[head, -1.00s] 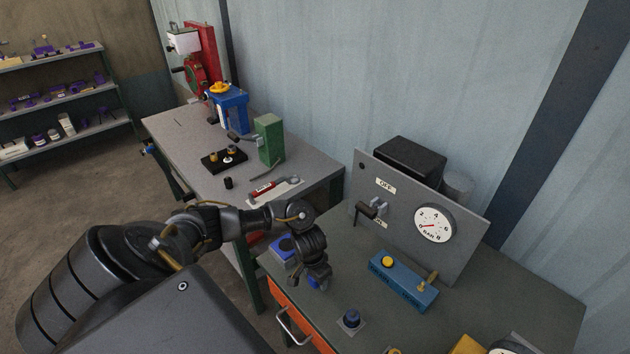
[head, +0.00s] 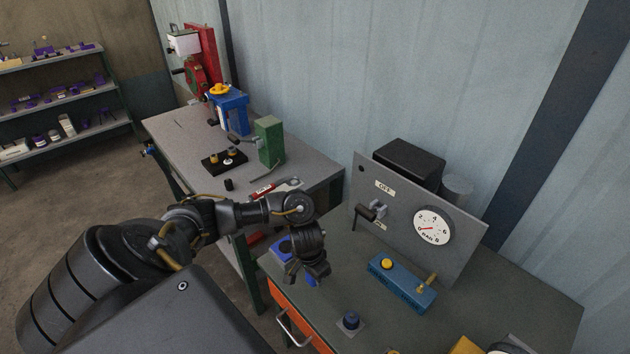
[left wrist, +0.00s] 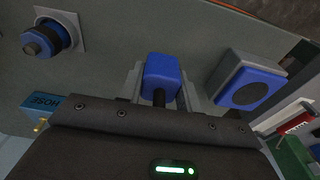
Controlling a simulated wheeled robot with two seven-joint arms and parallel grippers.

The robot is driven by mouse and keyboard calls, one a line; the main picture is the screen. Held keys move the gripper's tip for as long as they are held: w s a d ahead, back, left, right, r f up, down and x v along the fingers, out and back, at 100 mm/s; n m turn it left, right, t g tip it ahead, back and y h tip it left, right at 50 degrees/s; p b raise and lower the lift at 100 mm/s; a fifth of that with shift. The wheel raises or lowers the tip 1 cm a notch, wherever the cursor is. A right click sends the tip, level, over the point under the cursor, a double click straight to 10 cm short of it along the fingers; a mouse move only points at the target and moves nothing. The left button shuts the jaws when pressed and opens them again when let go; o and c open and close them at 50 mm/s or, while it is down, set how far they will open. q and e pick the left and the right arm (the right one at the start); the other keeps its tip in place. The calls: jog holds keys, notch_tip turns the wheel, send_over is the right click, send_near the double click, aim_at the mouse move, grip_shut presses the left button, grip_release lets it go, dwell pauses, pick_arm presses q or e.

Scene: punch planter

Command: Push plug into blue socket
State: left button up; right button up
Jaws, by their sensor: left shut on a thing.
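My left gripper (head: 313,279) is shut on a blue plug with a dark stem. The plug (left wrist: 162,76) sits between the fingers in the left wrist view, and only a bit of its blue shows in the head view. The blue socket (left wrist: 245,86) is a grey box with a blue face and a dark round recess. It lies to the right of the plug in the left wrist view, apart from it. In the head view the socket (head: 284,246) is at the bench's left end, partly hidden behind my gripper. My right gripper is not in view.
A blue-and-black knob on a grey plate (head: 350,322) stands near the bench front. A blue hose block (head: 402,283) and a grey panel with lever and gauge (head: 450,258) stand behind. A second bench (head: 190,150) holds tools. Bare bench top lies right of the gripper.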

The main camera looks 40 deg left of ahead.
pick_arm(q)
jog(key=s+d+r+p, duration=0.4)
jog(key=s+r, duration=0.4)
jog(key=s, duration=0.3)
jog(key=shift+d+p, duration=0.4)
jog(key=shift+d, duration=0.25)
jog(key=shift+s, duration=0.1)
jog(key=w+d+r+m+b, duration=0.1)
jog(key=w+d+r+b, duration=0.25)
jog(key=w, duration=0.35)
jog(key=w+d+r+m+b, duration=0.1)
jog(key=w+d+r+b, duration=0.2)
jog(key=w+d+b, duration=0.25)
jog(key=w+r+b, duration=0.3)
jog(key=r+b, duration=0.2)
jog(key=r, duration=0.8)
jog(key=shift+d, duration=0.15)
